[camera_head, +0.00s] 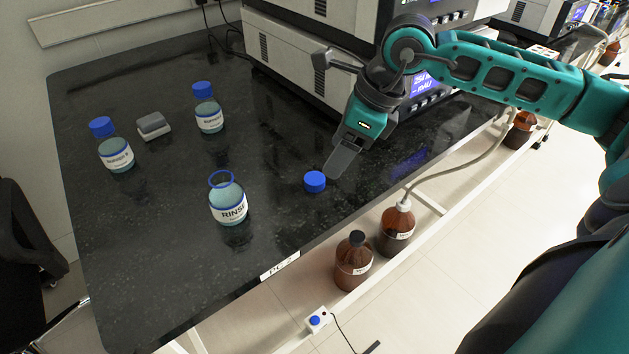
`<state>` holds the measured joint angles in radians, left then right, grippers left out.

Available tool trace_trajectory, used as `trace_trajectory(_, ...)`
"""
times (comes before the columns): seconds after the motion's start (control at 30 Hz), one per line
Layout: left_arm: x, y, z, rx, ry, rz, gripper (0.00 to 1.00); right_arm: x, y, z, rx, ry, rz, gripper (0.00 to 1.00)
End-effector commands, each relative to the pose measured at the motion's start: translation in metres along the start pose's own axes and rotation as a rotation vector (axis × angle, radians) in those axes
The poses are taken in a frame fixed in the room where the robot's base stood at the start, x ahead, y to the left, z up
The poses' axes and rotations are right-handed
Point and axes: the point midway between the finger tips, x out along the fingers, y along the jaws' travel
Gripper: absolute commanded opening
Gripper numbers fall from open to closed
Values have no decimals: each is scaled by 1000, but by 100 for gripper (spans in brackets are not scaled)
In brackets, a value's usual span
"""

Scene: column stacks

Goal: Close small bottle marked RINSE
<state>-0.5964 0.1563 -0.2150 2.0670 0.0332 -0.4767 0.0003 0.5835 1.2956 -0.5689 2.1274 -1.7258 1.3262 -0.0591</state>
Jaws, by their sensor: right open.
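The small bottle marked RINSE (228,203) stands upright on the dark bench top, with clear glass, a blue ring at its neck and no cap on it. A loose blue cap (315,181) lies on the bench to the right of the bottle. My right gripper (338,165) is just beyond and right of the cap, pointing down at the bench. Its fingers overlap in this view; it is open and holds nothing that I can see. Whether a finger touches the cap, I cannot tell. My left gripper is not in view.
Two blue-capped bottles (117,153) (208,114) and a small grey block (153,126) stand at the left and back of the black bench (150,240). Stacked instruments (290,70) stand behind my right arm. Brown bottles (353,262) (396,228) stand below the bench's right edge.

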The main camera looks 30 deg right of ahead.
Motion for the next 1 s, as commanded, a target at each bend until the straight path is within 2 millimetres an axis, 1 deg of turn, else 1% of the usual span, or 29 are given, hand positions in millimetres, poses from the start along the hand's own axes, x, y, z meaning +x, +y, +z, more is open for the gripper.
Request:
trace_trajectory(0.03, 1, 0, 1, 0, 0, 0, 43, 5, 0, 0, 0, -1, 0, 69)
trace_trajectory(0.1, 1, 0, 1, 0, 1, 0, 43, 8, 0, 0, 0, -1, 0, 69)
trace_trajectory(0.43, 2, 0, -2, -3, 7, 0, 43, 10, 1, 0, 0, 0, 0, 69)
trace_trajectory(0.53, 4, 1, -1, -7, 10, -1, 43, 22, 4, 2, -1, -1, 3, 69)
trace_trajectory(0.67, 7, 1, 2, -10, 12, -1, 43, 42, 9, 6, -1, -2, 3, 69)
trace_trajectory(0.77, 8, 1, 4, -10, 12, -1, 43, 54, 8, 5, 0, -1, 1, 69)
trace_trajectory(0.87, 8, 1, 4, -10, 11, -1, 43, 60, 8, 5, 0, -1, 0, 69)
trace_trajectory(1.0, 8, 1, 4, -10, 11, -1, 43, 60, 7, 5, 0, 0, -1, 69)
